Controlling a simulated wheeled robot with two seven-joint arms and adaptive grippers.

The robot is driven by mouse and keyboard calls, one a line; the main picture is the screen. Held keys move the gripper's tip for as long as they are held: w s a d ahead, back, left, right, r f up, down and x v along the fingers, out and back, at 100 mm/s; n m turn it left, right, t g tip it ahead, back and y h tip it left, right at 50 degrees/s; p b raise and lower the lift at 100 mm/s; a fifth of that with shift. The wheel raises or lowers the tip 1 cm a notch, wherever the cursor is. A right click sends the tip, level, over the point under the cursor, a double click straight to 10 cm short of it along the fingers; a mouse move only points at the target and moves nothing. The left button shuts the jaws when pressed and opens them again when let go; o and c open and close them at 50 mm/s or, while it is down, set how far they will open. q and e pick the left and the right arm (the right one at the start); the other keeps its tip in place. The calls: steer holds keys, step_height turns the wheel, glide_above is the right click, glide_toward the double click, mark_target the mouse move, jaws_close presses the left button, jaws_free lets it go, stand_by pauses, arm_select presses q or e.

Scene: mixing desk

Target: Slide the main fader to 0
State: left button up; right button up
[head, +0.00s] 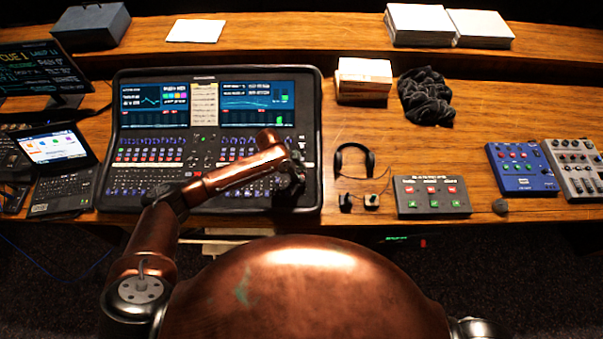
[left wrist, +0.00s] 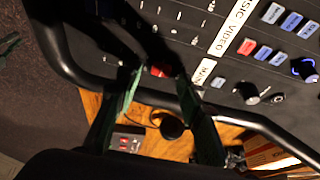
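The mixing desk (head: 313,150) is a black console with two screens, lying on the wooden table. In the left wrist view, a small red cap (left wrist: 158,71) shows on the desk's black panel (left wrist: 110,45), near a white label (left wrist: 203,72) that seems to read MAIN. I take it for the main fader. My left gripper (head: 290,185) is over the desk's lower right corner. In the left wrist view its two greenish fingers (left wrist: 160,77) are apart, with the red cap showing between their tips. I cannot tell whether they touch it. My right gripper is out of view.
Headphones (head: 354,160) and a grey button box (head: 432,196) lie right of the desk. A blue pedal (head: 521,168) and a small grey mixer (head: 577,170) stand farther right. A laptop (head: 62,172) stands left. Knobs and buttons (left wrist: 285,50) surround the MAIN label. The desk's raised rim (left wrist: 238,117) runs close to the fingers.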

arm_select(q)
steer(key=v, duration=1.1)
steer(key=shift+r, duration=0.35)
steer(key=shift+s+a, duration=0.1)
steer(key=shift+s, duration=0.05)
